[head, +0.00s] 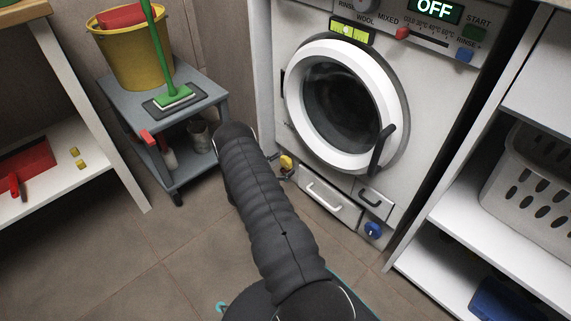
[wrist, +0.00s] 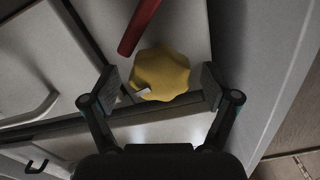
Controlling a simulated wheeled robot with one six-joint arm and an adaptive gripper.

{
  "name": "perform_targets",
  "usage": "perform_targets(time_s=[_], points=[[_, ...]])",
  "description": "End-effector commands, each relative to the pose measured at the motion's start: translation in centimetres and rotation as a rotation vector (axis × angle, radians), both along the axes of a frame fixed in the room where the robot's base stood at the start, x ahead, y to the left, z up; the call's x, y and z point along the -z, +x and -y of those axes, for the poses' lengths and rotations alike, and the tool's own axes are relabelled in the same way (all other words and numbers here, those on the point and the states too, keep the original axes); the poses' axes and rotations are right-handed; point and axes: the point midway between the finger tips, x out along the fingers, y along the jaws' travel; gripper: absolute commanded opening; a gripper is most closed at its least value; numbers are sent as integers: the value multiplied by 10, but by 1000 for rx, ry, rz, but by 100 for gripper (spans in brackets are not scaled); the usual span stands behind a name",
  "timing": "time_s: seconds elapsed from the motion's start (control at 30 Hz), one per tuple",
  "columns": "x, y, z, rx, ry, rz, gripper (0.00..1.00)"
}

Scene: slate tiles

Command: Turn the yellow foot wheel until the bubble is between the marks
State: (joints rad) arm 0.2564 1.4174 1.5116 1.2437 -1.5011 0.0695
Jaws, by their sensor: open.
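The yellow foot wheel (head: 286,163) shows at the lower left of the white washing machine (head: 268,62), partly behind my arm. In the wrist view the scalloped yellow wheel (wrist: 165,72) has a small white mark on its near edge. My gripper (wrist: 161,87) is open, with one finger on each side of the wheel; I cannot tell whether either finger touches it. In the head view my arm hides most of the gripper. The yellow-green level vial (head: 351,30) sits above the round door; its bubble and marks are too small to read surely.
A blue foot wheel (head: 373,230) is at the machine's lower right. A red bar (wrist: 140,24) lies just beyond the yellow wheel. A grey cart (head: 205,82) with a yellow bucket (head: 135,60) stands left; white shelves (head: 460,215) stand right. Tiled floor is clear at lower left.

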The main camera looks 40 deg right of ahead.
Motion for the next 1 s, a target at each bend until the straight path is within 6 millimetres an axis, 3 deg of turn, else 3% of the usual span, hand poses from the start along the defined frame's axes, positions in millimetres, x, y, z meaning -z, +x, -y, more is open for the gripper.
perform_targets(time_s=[0.3, 0.5, 0.7, 1.0], points=[[0, -4, -62, -4, 0, -1, 87], [0, -7, -92, -2, -1, -1, 87], [0, -8, -106, 0, 0, 0, 87], [0, -9, -107, 0, 0, 0, 86]])
